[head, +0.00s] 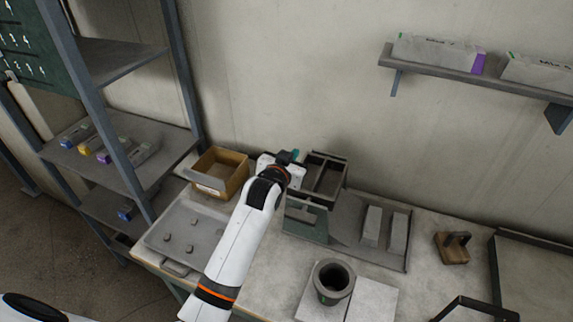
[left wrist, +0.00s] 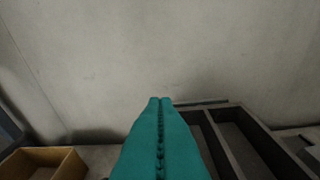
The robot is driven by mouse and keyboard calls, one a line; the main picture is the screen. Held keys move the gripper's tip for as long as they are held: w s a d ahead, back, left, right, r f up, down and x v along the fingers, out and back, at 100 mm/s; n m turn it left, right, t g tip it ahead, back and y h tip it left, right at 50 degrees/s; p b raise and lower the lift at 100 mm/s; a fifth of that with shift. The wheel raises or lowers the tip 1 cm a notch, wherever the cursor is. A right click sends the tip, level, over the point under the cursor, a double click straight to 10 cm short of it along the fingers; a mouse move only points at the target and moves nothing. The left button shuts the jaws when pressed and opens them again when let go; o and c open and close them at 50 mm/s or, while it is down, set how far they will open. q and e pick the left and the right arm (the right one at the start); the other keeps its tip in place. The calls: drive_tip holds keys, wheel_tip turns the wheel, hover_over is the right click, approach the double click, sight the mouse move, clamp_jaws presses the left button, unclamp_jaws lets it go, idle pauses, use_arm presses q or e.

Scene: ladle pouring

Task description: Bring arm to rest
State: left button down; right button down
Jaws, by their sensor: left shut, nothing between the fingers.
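My left arm reaches in from the lower left of the head view across the workbench. My left gripper (head: 294,156) is above the back of the bench, close to the dark divided box. In the left wrist view its teal fingers (left wrist: 160,140) are pressed together with nothing between them, and they point toward the wall. My right gripper is not in view. No ladle can be made out in either view.
The divided box (head: 324,178) and a tan open box (head: 218,172) flank my left gripper. A dark pot (head: 333,281) stands at the bench front. A grey tray (head: 158,240) lies left, a wooden block (head: 453,250) right. A wall shelf (head: 470,74) hangs upper right.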

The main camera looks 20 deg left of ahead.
use_arm(q)
drive_tip(key=s+f+g, duration=0.4)
drive_tip(key=s+f, duration=0.1)
drive_tip(key=s, duration=0.8)
drive_tip(key=s+f+g, duration=0.4)
drive_tip(key=s, duration=0.8)
drive_tip(key=s+f+g, duration=0.4)
drive_tip(key=s+f, duration=0.1)
drive_tip(key=s, duration=0.8)
wheel_tip(320, 180, down, 31)
drive_tip(key=s+m+g+b, duration=0.1)
drive_tip(key=s+b, duration=0.1)
drive_tip(key=b, duration=0.2)
drive_tip(key=s+a+f+g+b, duration=0.1)
drive_tip(key=s+a+f, duration=0.1)
drive_tip(key=s+f, duration=1.3)
drive_tip(key=shift+s+a+f+b, duration=0.35)
drive_tip(key=shift+a+f+b, duration=0.05)
drive_tip(key=shift+f, duration=0.1)
